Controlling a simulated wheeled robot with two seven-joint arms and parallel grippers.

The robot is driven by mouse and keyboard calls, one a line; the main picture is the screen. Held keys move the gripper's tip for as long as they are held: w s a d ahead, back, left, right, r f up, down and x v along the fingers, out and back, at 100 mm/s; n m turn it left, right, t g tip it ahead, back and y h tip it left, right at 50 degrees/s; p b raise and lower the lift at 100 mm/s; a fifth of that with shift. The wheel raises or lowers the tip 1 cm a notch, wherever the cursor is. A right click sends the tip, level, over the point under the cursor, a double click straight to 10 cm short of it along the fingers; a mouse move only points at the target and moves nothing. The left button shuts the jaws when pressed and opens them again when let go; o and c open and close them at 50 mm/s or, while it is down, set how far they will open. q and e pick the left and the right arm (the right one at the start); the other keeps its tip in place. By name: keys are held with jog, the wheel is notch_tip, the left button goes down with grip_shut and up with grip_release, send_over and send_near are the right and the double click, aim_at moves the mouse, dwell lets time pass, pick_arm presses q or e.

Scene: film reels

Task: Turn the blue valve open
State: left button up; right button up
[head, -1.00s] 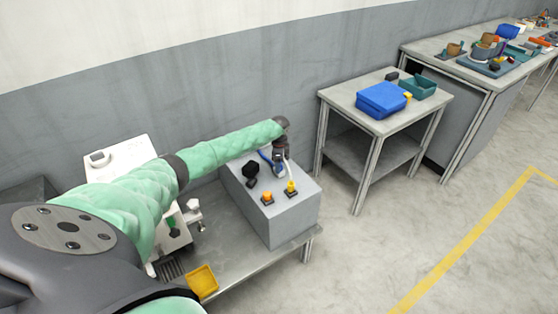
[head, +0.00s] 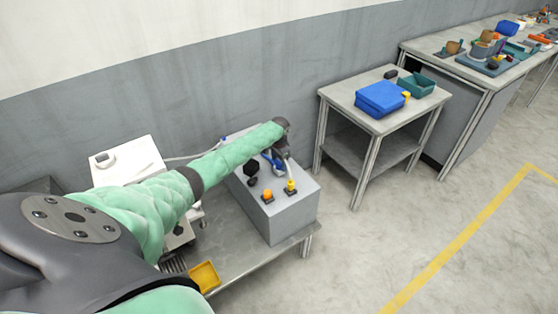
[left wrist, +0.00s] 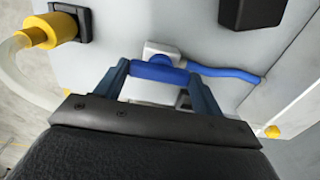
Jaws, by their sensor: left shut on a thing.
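The blue valve (head: 266,158) is on top of the grey box, partly hidden by my left gripper (head: 281,161). In the left wrist view, its blue bar (left wrist: 158,71) lies across a white fitting, between the two fingers of my left gripper (left wrist: 160,78). The fingers are shut on this bar. A curved blue part (left wrist: 228,73) runs off to the right from the fitting. My right gripper is in neither view.
The grey box (head: 284,219) stands on a low grey bench and also carries a yellow fitting (head: 291,186), an orange knob (head: 267,195) and a black knob (head: 251,169). A yellow tray (head: 205,277) lies on the bench. Open floor is to the right.

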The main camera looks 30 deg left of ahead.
aim_at(279, 163)
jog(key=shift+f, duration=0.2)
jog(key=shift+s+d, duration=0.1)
pick_arm(q)
jog(key=o, duration=1)
jog(key=shift+w, duration=0.1)
jog(key=shift+r, duration=0.1)
jog(key=shift+r, duration=0.3)
notch_tip(279, 163, up, 6)
jog(key=shift+f+b, duration=0.1)
jog(key=shift+b, duration=0.9)
jog(key=shift+r, duration=0.6)
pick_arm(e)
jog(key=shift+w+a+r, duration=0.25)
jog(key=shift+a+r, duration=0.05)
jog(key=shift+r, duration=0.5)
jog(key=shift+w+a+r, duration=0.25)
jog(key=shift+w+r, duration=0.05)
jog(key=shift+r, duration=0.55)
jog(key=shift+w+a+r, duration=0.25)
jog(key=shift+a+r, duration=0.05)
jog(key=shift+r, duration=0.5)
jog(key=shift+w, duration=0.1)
